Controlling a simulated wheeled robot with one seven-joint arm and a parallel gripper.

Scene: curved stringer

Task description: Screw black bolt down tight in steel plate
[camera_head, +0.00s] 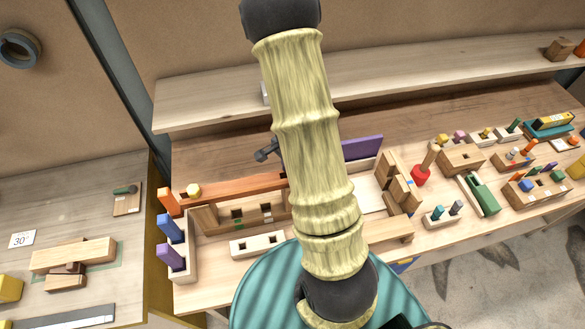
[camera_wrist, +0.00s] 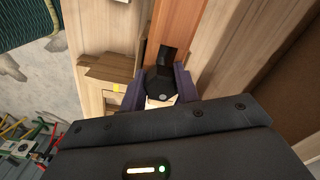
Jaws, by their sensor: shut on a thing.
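In the wrist view my gripper (camera_wrist: 158,92) has its two dark purple fingers closed on either side of a black bolt (camera_wrist: 157,79). The bolt's dark faceted head shows between the fingers, and a black part (camera_wrist: 167,56) stands just beyond it, over an orange-brown wooden bar. The bolt's lower end is hidden. I cannot make out the steel plate for sure in either view. In the head view my arm hides most of the gripper area. A dark grey bolt-like piece (camera_head: 267,151) sticks out left of the arm; I cannot tell what it belongs to.
The orange-brown bar (camera_head: 235,190) lies across a wooden frame on the bench. A block with blue and purple pegs (camera_head: 182,266) stands at its left end. A purple board (camera_head: 363,147), wooden blocks (camera_head: 398,185) and several small fixtures crowd the right. A shelf (camera_head: 400,66) runs behind.

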